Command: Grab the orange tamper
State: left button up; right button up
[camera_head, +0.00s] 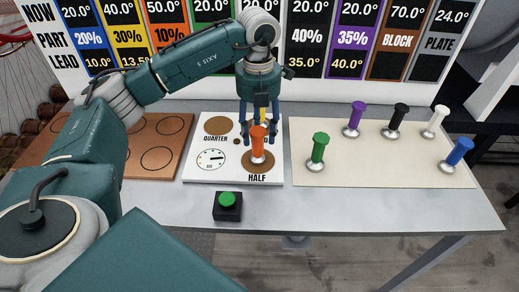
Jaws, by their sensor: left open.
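The orange tamper (258,142) stands upright on the brown HALF disc of a white board (200,176). My left gripper (260,137) comes down from above at the orange tamper, with its blue fingers open on either side of the handle. Whether a finger touches the handle I cannot tell. The gripper hides part of the board behind the tamper. My right gripper is not in view.
A cream mat (385,174) to the right holds a green tamper (318,149) and several others. A black box with a green button (228,206) sits in front. A brown board (155,160) lies left. The front right tabletop is clear.

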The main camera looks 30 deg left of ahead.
aim_at(258, 149)
pick_arm(q)
jog(key=shift+s+f, duration=0.25)
jog(key=shift+f, duration=0.6)
jog(key=f, duration=0.1)
jog(key=f+p, duration=0.1)
jog(key=f, duration=0.1)
jog(key=f+p, duration=0.1)
jog(key=f, duration=0.1)
jog(key=shift+w+a, duration=0.2)
jog(key=shift+w, duration=0.1)
jog(key=shift+f, duration=0.3)
grip_shut()
